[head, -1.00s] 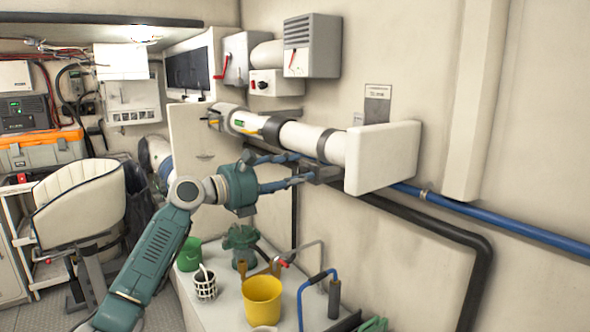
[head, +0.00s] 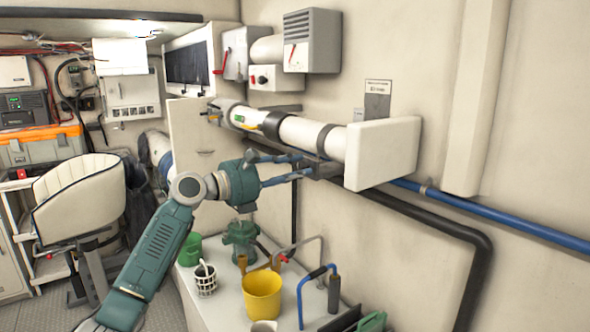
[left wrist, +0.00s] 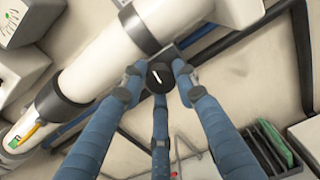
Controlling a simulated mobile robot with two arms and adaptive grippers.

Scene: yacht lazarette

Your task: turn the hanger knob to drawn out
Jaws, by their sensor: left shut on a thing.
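The hanger knob (left wrist: 160,77) is a round black knob with a short white mark, seen in the left wrist view beside the white tube. The mark slants slightly, running from upper left to lower right. My left gripper (left wrist: 158,73) is shut on the knob, with its blue fingers around the rim. In the head view my left gripper (head: 306,170) reaches to the dark bracket under the white tube (head: 299,131), near its square end plate (head: 382,153). The knob's face is hidden there.
A black pipe (head: 440,231) and a blue pipe (head: 500,222) run along the wall. A padded seat (head: 82,194) stands at left.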

